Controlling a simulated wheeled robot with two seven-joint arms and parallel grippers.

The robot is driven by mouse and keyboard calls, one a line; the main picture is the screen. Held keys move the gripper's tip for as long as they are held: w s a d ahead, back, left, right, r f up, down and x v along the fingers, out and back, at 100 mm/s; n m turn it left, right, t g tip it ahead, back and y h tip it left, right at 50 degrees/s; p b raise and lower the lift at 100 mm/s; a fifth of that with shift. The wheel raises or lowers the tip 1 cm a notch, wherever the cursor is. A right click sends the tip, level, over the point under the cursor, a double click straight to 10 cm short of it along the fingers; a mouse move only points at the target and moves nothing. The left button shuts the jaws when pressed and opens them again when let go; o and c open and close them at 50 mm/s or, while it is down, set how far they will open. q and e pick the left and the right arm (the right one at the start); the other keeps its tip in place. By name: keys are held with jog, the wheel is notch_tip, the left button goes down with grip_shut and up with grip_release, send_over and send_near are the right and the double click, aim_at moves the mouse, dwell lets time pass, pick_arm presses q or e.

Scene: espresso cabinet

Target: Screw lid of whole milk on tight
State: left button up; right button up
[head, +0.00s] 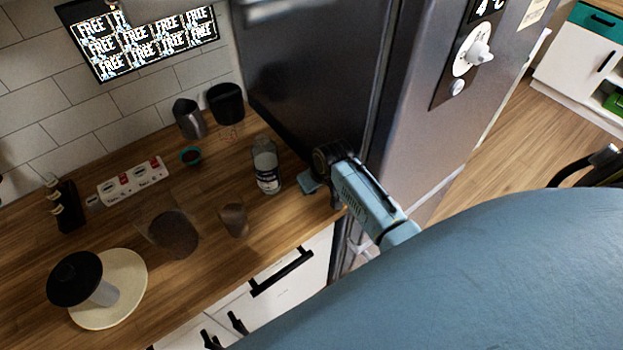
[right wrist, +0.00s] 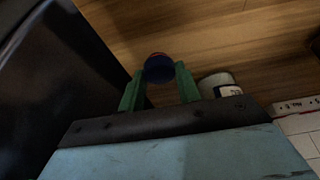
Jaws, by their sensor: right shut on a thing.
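The milk bottle (head: 266,166), clear with a white and blue label, stands upright on the wooden counter beside the fridge. It also shows in the right wrist view as a pale cylinder (right wrist: 218,86) just right of my fingers, apart from them. My right gripper (head: 311,181) is low over the counter, to the right of the bottle. Its green fingers (right wrist: 160,72) are shut on a small round dark blue lid with a reddish edge (right wrist: 158,67). The lid is hidden in the head view. My left gripper is not in view.
The dark fridge (head: 310,80) rises close behind and right of the gripper. A dark cup (head: 233,219), a larger dark container (head: 174,233), a metal pitcher (head: 189,118) and a black container (head: 226,102) stand left of the bottle.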

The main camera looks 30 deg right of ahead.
jog(key=shift+r, duration=0.1)
jog(key=shift+r, duration=0.6)
notch_tip(320, 180, up, 2)
jog(key=shift+s+r, duration=0.1)
jog(key=shift+r, duration=0.05)
jog(key=s+d+b, duration=0.1)
jog(key=s, duration=1.6)
jog(key=shift+s, duration=0.4)
jog(key=w+a+r+b, duration=0.3)
jog(key=w+a+b, duration=0.2)
jog(key=b, duration=0.3)
jog(key=w+a+r+b, duration=0.3)
jog(key=w+a+b, duration=0.2)
jog(key=w+b, duration=0.3)
jog(key=shift+r+m+b, duration=0.25)
jog(key=shift+m+b, duration=0.05)
jog(key=shift+b, duration=0.15)
jog(key=shift+w, duration=0.1)
